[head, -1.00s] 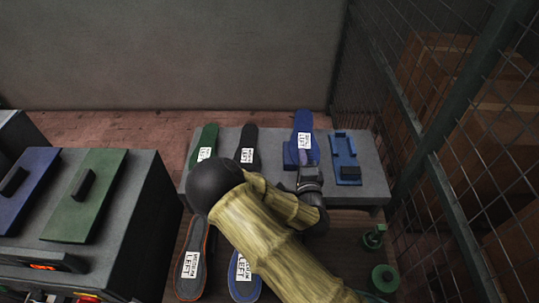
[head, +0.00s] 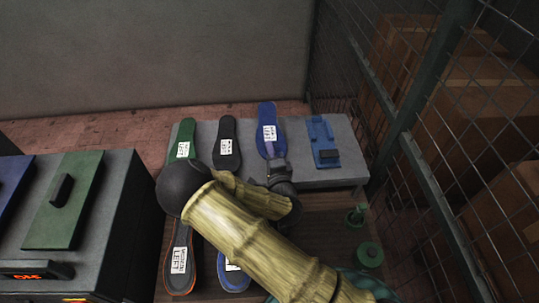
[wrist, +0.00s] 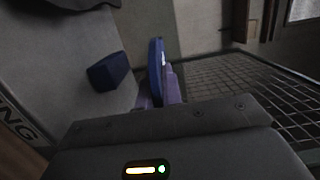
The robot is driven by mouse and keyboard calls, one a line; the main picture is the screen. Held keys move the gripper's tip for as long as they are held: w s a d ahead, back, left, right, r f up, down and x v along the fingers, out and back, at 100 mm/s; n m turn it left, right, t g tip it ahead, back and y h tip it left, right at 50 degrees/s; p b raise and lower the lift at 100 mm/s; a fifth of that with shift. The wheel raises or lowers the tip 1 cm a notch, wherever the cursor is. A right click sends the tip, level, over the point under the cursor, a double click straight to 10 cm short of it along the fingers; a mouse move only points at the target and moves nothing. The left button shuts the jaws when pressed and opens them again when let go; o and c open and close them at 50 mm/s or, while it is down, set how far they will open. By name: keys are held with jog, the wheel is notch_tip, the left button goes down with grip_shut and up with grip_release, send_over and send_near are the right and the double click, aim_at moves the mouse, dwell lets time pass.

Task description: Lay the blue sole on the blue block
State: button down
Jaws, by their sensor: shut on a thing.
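The blue sole (head: 269,120), with a white label, is held above the grey bench (head: 340,174) in the head view. My gripper (head: 276,160) is shut on its near end. In the wrist view the sole (wrist: 156,60) shows edge-on between the purple fingers of my gripper (wrist: 160,90). A dark blue block (wrist: 110,71) stands on a grey surface beside the sole in the wrist view, with a visible gap between them. In the head view the block cannot be made out; the sole and gripper seem to hide it.
A green sole (head: 183,140) and a black sole (head: 228,143) are on the bench left of the blue one. A blue plate with a handle (head: 323,140) lies to the right. A wire fence (head: 410,170) borders the right side. A grey machine (head: 105,230) stands left.

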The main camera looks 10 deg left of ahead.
jog(key=shift+f+p, duration=0.35)
jog(key=shift+f, duration=1.7)
jog(key=shift+f+p, duration=0.55)
jog(key=shift+f, duration=1.55)
jog(key=shift+f, duration=0.2)
jog(key=c, duration=1.6)
grip_release()
jog(key=shift+o, duration=0.2)
jog(key=shift+r, duration=0.1)
